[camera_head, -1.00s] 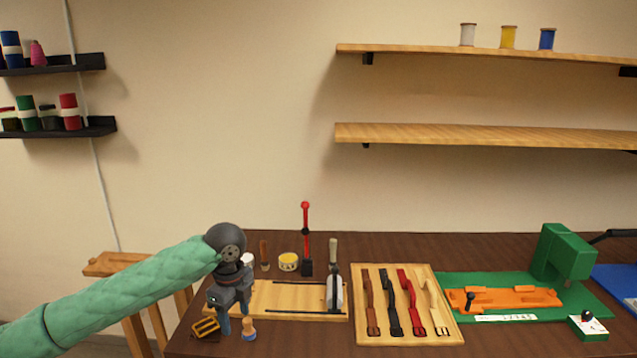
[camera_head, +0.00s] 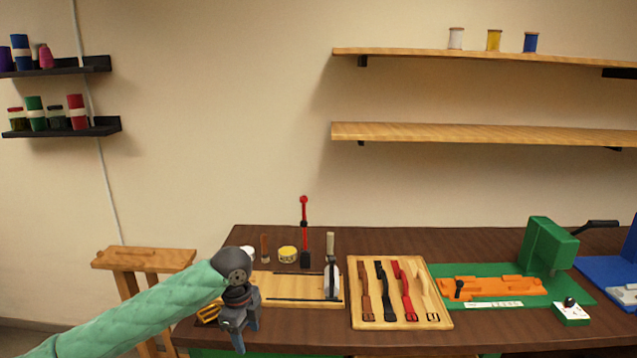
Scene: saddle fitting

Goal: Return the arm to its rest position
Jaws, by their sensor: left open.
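My left arm, in a green quilted sleeve, comes in from the lower left. My left gripper (camera_head: 240,340) is open and empty, pointing down at the front left edge of the dark brown workbench (camera_head: 460,244). It covers part of the light wooden board (camera_head: 290,288) behind it. My right gripper is not in view.
A tray (camera_head: 440,318) with several straps lies right of the board. A green machine (camera_head: 549,245) with an orange fixture (camera_head: 490,287) stands farther right. A wooden stand (camera_head: 145,258) is left of the bench. A red-handled tool (camera_head: 304,225) stands at the back.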

